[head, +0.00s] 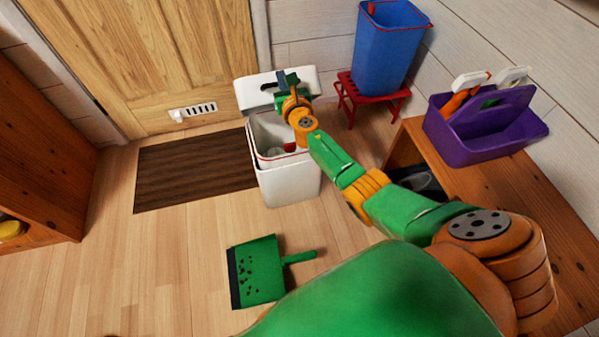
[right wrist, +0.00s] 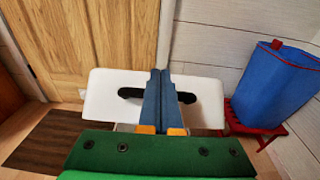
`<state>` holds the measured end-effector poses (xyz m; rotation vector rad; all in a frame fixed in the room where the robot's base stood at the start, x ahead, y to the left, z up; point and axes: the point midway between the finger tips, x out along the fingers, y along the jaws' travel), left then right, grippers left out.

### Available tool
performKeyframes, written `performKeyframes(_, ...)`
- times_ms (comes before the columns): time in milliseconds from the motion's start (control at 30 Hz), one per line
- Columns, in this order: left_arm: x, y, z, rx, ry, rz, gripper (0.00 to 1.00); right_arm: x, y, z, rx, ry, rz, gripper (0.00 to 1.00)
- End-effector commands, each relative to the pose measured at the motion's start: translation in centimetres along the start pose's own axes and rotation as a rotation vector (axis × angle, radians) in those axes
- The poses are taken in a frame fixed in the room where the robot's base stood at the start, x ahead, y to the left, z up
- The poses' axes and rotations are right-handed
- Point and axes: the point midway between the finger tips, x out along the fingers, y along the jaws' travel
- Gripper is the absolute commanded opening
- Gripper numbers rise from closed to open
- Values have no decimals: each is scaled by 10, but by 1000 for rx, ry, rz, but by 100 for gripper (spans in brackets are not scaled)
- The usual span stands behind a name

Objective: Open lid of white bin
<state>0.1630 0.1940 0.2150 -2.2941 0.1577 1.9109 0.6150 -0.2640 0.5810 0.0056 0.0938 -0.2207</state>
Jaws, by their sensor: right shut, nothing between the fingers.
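The white bin (head: 288,183) stands on the floor near the door, and its inside shows. Its white lid (head: 251,92) is raised at the back of the bin, with a dark slot in it. The lid also shows in the right wrist view (right wrist: 105,92), with the slot on both sides of my fingers. My right gripper (head: 287,78) is shut and empty in front of the lid's slot; its closed fingers also show in the right wrist view (right wrist: 158,95). I cannot tell whether the fingertips touch the lid. My left gripper is not in view.
A blue bucket (head: 385,50) stands on a red stool (head: 372,101) right of the bin. A purple caddy (head: 480,130) sits on a wooden bench (head: 512,195) at the right. A green dustpan (head: 260,272) lies on the floor in front. A dark mat (head: 190,170) lies left of the bin.

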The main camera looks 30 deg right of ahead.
Motion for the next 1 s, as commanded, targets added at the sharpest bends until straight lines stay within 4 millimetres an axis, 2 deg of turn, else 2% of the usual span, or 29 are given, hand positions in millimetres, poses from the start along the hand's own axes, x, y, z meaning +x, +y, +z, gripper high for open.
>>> performKeyframes(100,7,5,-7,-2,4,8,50,18,1,7,-1,-2,2,0)
performKeyframes(267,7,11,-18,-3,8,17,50,33,0,17,-1,0,1,0)
performKeyframes(1000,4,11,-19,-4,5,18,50,34,1,21,0,1,2,0)
